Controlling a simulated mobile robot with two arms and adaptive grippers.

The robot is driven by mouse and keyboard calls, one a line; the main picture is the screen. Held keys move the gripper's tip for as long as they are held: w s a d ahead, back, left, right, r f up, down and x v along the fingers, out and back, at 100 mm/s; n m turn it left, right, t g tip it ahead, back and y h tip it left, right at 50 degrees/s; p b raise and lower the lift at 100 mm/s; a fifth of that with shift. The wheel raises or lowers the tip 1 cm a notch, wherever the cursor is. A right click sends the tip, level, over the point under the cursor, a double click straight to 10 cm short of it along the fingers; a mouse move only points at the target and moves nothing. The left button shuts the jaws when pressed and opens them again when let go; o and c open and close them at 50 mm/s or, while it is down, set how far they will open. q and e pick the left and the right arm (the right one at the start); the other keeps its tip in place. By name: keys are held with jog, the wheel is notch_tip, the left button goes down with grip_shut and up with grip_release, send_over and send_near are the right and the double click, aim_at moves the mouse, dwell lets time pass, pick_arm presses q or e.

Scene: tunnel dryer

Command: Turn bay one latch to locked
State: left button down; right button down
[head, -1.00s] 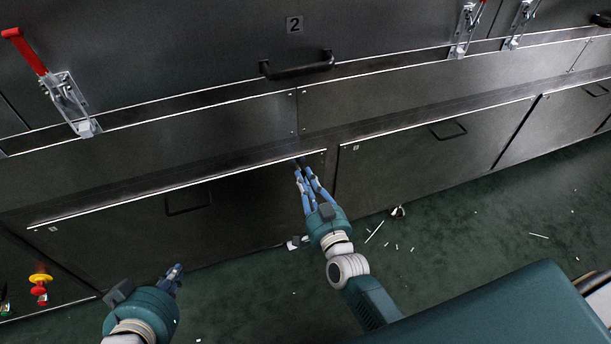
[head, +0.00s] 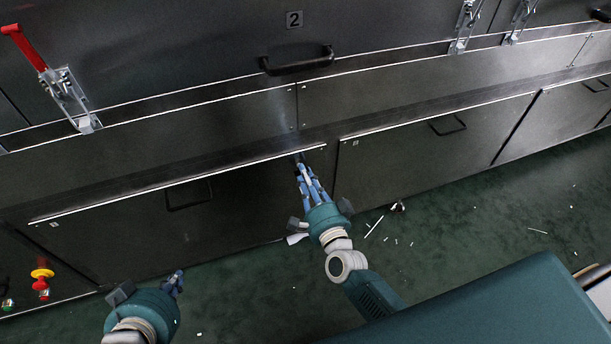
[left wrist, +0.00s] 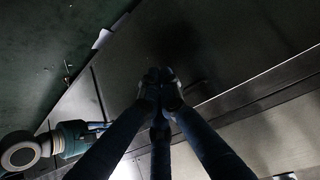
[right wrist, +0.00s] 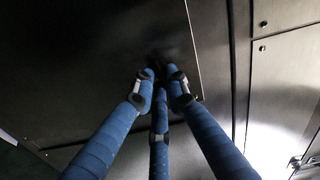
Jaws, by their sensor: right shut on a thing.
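A metal toggle latch with a red handle (head: 67,98) stands at the far left of the head view, handle raised and tilted left. Two more metal latches (head: 464,25) (head: 521,22) are at the top right; their handle ends are cut off. I cannot tell which latch belongs to bay one. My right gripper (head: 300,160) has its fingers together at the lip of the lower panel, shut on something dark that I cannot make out. It is far from the latches. My left gripper (head: 177,272) is low at left, in front of the lower panel; its fingers look together and empty.
A plate marked 2 (head: 294,20) sits above a black door handle (head: 297,63). A red and yellow knob (head: 42,280) is at lower left. Scraps (head: 375,227) lie on the green floor, which is otherwise open.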

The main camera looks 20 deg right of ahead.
pick_arm(q)
jog(key=shift+w+d+r+t, duration=0.2)
jog(key=shift+w+r+t, duration=0.1)
jog(key=shift+w+r, duration=0.2)
jog(key=shift+w+d+r+t, duration=0.2)
jog(key=shift+w+r+t, duration=0.15)
jog(key=shift+w, duration=0.25)
pick_arm(e)
jog(key=shift+f+m, duration=0.15)
jog(key=shift+m, duration=1.05)
pick_arm(q)
jog(key=shift+r, duration=0.1)
pick_arm(e)
jog(key=c, duration=1.7)
grip_release()
jog(key=shift+c, duration=0.2)
jog(key=s, duration=1.2)
jog(key=shift+d, duration=0.15)
